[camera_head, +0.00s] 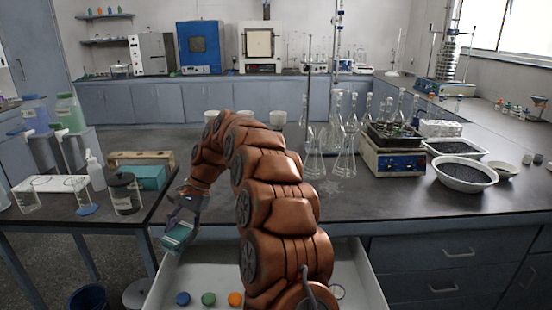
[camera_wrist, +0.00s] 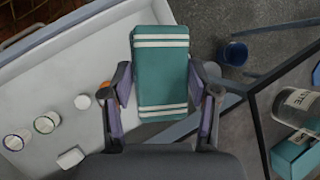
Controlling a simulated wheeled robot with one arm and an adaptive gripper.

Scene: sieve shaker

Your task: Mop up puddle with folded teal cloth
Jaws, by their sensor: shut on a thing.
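My gripper (camera_wrist: 162,84) is shut on the folded teal cloth (camera_wrist: 161,62), which has white stripes near both ends and sits between the two fingers. In the head view the cloth (camera_head: 178,237) hangs from my gripper (camera_head: 183,208), in the air by the left edge of the open drawer, right of the left table. A faint shiny patch, possibly the puddle (camera_head: 335,186), lies on the dark bench in front of the conical flasks. I cannot tell its outline for sure.
The open white drawer (camera_head: 205,272) holds coloured caps. The left table (camera_head: 100,213) carries bottles and a teal box (camera_head: 140,177). Glass flasks (camera_head: 345,158), a blue-based device (camera_head: 395,160) and a white bowl (camera_head: 465,176) stand on the bench. A blue bin (camera_head: 88,299) is on the floor.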

